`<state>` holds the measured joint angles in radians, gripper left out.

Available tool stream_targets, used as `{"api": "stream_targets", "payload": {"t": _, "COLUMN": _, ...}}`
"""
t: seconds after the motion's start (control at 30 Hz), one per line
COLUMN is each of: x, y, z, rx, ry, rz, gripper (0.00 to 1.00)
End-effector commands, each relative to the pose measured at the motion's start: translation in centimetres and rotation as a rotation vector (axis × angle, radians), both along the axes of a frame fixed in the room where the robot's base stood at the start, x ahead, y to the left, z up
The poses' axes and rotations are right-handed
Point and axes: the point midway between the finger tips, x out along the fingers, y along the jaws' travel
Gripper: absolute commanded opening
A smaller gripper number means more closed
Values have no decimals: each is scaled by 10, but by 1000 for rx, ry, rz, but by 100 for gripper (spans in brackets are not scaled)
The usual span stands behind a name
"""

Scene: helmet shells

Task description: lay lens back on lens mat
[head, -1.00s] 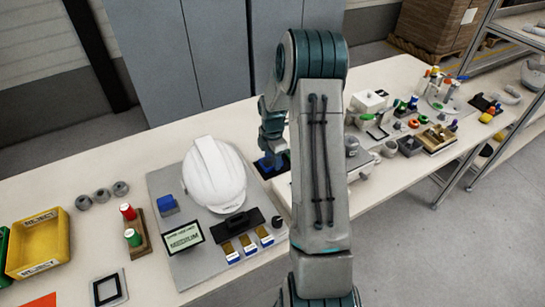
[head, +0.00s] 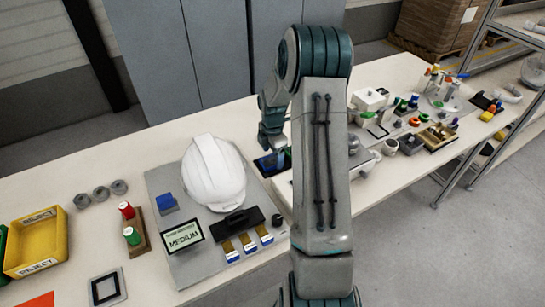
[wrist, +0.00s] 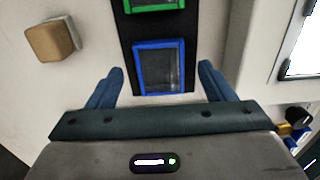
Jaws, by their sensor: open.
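A blue-framed lens (wrist: 158,68) with a dark pane lies on a black lens mat (wrist: 122,40) in the wrist view. It appears flat within the mat's width. A green-framed lens (wrist: 155,5) lies on the same mat beyond it, cut by the top edge. My gripper (wrist: 161,72) is open and empty, with one blue finger on each side of the blue lens and apart from it. In the head view my gripper (head: 272,145) is above the mat (head: 279,171), and my arm hides part of that area.
A white helmet shell (head: 214,172) stands on a grey board (head: 164,184) left of the mat. A tan block (wrist: 52,40) lies left of the mat in the wrist view. A yellow reject bin (head: 38,243) is at far left. Bare table lies behind the helmet.

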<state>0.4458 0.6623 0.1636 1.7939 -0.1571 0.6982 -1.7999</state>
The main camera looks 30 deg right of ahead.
Motion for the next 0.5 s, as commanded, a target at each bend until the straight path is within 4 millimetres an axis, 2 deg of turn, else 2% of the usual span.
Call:
{"api": "stream_targets", "payload": {"t": 0.3, "x": 1, "y": 0, "z": 73, "rx": -1, "ry": -5, "rz": -1, "gripper": 76}}
{"api": "stream_targets", "payload": {"t": 0.5, "x": 1, "y": 0, "z": 107, "rx": -1, "ry": -3, "rz": 0, "gripper": 76}}
